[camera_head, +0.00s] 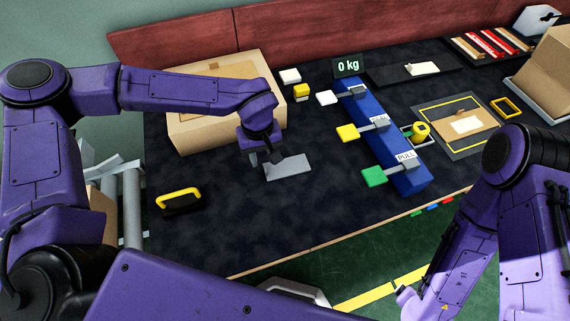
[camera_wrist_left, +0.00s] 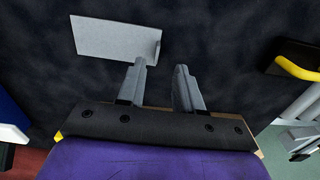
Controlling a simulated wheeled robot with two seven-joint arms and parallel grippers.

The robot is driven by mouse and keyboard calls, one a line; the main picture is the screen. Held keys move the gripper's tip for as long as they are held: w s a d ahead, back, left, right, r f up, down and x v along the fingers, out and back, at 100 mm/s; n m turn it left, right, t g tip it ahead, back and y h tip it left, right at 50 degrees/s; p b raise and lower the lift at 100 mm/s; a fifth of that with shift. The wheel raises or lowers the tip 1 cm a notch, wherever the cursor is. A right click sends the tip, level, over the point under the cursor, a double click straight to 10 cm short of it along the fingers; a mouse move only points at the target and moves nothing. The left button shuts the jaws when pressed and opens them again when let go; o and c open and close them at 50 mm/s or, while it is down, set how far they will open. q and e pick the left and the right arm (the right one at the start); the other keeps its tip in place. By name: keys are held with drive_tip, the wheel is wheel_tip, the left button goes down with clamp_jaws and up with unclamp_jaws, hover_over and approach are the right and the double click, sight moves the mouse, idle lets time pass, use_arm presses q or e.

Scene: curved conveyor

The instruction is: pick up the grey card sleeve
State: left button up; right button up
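The grey card sleeve (camera_head: 287,167) lies flat on the dark table, in front of the cardboard box. It also shows in the left wrist view (camera_wrist_left: 112,38) as a pale grey rectangle, up and to the left of the fingers. My left gripper (camera_head: 262,160) is just left of the sleeve in the head view. In the left wrist view its two grey fingers (camera_wrist_left: 162,78) stand apart with nothing between them. The left finger's tip is close to the sleeve's lower right corner; I cannot tell if they touch. My right arm shows at the right, but its fingers are not clearly visible.
A large cardboard box (camera_head: 222,110) stands behind my left gripper. A black and yellow handled item (camera_head: 179,200) lies to the left. A blue bar (camera_head: 384,135) with coloured pull tabs stands to the right. The table in front of the sleeve is clear.

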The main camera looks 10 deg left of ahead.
sight(265, 168)
use_arm(q)
drive_tip(key=f, duration=0.5)
drive_tip(key=shift+w+d+p, duration=0.15)
drive_tip(key=shift+w+p, duration=0.15)
drive_tip(key=shift+w, duration=0.1)
drive_tip(key=shift+s+f, duration=0.1)
drive_tip(key=shift+f, duration=0.1)
drive_tip(key=shift+s, duration=0.1)
clamp_jaws()
